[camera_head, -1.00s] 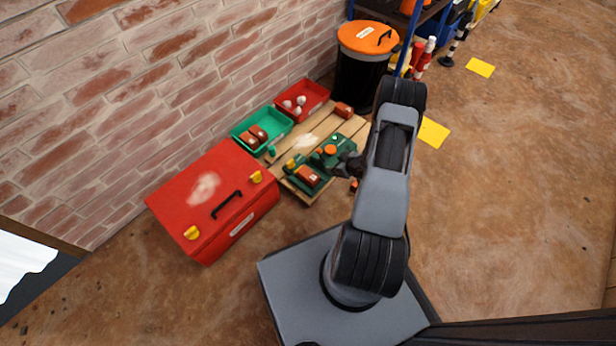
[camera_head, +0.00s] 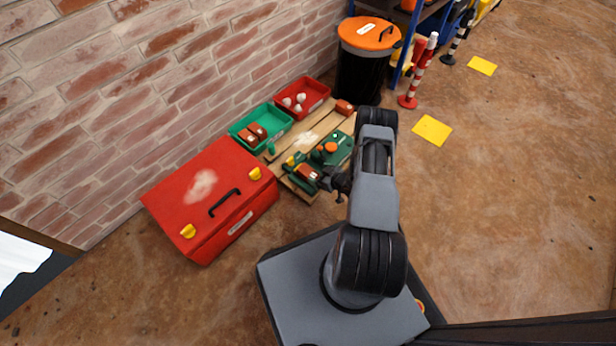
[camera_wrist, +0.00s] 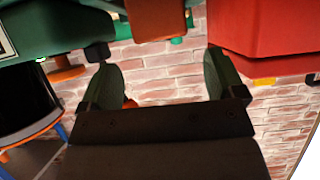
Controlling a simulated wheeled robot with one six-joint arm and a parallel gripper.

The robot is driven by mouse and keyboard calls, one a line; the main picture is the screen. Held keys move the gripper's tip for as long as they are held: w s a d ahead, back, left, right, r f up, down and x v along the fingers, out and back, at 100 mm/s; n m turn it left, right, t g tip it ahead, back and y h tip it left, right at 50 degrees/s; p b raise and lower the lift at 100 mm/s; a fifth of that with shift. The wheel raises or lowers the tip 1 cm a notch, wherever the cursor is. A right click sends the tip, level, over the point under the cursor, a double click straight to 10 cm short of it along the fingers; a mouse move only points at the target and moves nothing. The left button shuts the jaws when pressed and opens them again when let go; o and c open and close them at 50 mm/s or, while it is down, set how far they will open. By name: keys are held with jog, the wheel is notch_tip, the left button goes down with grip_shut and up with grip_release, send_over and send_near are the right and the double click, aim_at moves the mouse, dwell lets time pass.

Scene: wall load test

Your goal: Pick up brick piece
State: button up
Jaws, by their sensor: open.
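An orange-brown brick piece (camera_head: 309,173) lies on the green machine (camera_head: 337,150) on the wooden pallet. In the wrist view the brick (camera_wrist: 155,18) shows at the top, ahead of the gap between my fingers and apart from them. My gripper (camera_head: 328,184) is at the brick's lower right in the head view, with its tips hard to make out there. In the wrist view my gripper (camera_wrist: 164,75) is open and empty. More brick pieces (camera_head: 253,134) lie in the green bin (camera_head: 276,118), and another (camera_head: 344,107) is at the pallet's back.
A red toolbox (camera_head: 205,200) stands left of the pallet (camera_head: 303,138), close to the brick. A red bin (camera_head: 318,90) holds white lumps. A black barrel (camera_head: 360,75) with an orange lid stands behind. The brick wall (camera_head: 120,90) runs along the left.

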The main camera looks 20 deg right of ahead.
aim_at(308, 171)
jog(key=b+x, duration=0.2)
jog(key=x, duration=0.2)
jog(key=shift+s+a+f+b, duration=0.1)
jog(key=shift+s+f+b, duration=0.1)
jog(key=shift+b, duration=0.15)
jog(key=shift+w+a+f, duration=0.15)
jog(key=shift+w+a, duration=0.1)
jog(key=shift+w, duration=0.4)
jog(key=shift+c, duration=0.4)
jog(key=c, duration=1.4)
jog(key=shift+o, duration=0.2)
jog(key=shift+r, duration=0.2)
